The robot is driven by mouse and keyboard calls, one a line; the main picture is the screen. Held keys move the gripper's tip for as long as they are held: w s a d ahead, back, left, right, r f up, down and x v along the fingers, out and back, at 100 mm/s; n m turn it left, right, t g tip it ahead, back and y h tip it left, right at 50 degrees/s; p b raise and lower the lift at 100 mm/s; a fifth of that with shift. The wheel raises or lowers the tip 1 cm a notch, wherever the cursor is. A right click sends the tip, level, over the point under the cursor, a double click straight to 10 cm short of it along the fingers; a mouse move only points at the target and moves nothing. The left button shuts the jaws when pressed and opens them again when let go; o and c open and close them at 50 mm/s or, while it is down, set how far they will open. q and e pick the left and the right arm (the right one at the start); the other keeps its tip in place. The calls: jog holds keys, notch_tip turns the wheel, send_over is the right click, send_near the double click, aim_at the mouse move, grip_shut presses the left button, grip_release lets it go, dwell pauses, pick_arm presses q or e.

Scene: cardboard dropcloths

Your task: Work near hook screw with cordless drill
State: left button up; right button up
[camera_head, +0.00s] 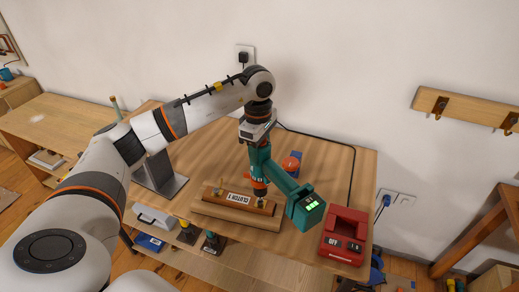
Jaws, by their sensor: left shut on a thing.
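My left gripper (256,138) is shut on the teal cordless drill (286,183), around its upper body. The drill tilts, with its battery end and green lit display toward the lower right. Its orange-and-dark nose points down at the right part of a wooden block (212,207) on the table. A small brass hook screw (261,203) stands on the block right below the nose; I cannot tell whether they touch. Another small brass piece (218,188) stands at the block's left part. A white label with upside-down lettering lies between them. My right gripper is not in view.
A red charger-like box (344,236) sits at the table's (330,170) right front edge. An orange-and-blue object (292,163) stands behind the drill. A grey metal stand (158,177) is at the left. A black cable crosses the back right. A lower shelf holds several tools.

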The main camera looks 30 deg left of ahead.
pick_arm(q)
jog(key=shift+f+b, duration=0.4)
dwell(1.4)
jog(key=shift+r, duration=0.1)
jog(key=shift+r+p, duration=2.1)
jog(key=shift+r, duration=1.35)
jog(key=shift+d+f, duration=0.1)
